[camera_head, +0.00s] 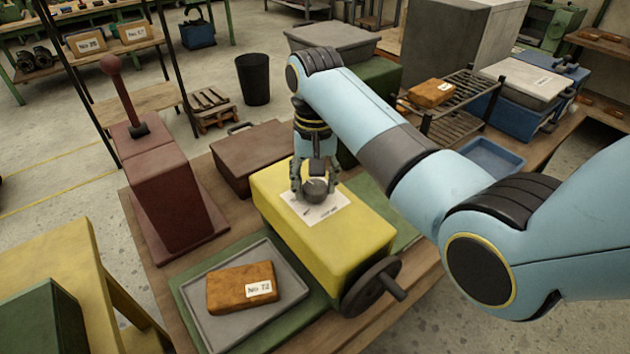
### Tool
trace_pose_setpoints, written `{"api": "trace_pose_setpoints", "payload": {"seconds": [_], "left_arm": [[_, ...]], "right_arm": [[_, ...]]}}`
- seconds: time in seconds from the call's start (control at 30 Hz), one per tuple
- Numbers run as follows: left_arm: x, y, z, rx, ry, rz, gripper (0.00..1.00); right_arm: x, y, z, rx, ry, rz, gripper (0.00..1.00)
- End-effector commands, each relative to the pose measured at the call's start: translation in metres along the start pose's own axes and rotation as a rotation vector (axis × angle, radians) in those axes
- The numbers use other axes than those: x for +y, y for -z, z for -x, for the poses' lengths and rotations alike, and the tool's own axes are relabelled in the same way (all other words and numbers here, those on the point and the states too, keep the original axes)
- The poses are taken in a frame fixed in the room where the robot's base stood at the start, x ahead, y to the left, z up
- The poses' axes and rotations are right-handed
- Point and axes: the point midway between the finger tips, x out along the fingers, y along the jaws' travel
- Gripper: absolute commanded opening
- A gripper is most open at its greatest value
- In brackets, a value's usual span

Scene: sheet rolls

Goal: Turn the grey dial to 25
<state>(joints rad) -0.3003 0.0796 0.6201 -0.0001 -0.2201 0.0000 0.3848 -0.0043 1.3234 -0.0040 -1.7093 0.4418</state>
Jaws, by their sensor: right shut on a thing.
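The grey dial (315,190) sits on a white marked plate (326,212) on top of a yellow machine housing (318,240). My right gripper (314,188) points down from above and is shut on the dial, with its fingers on either side of it. The fingers and wrist hide part of the dial and the far part of the plate. The marks on the plate are too small to read, so I cannot tell the dial's setting. My left gripper is not in view.
A dark handwheel (371,287) sticks out of the housing's near end. A grey tray (195,296) with an orange block (240,287) marked No 72 lies to the left. A maroon lever stand (165,190) and a brown box (250,150) stand behind. A blue tray (488,158) lies right.

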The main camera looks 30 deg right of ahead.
Motion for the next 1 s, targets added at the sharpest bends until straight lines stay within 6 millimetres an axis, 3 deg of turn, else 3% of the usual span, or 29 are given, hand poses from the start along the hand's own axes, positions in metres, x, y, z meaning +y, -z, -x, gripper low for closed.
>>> {"api": "trace_pose_setpoints", "payload": {"seconds": [1.0], "left_arm": [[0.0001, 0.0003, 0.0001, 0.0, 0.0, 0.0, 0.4]], "right_arm": [[-0.0005, 0.0012, 0.001, 0.003, 0.002, -0.942, 0.12]]}}
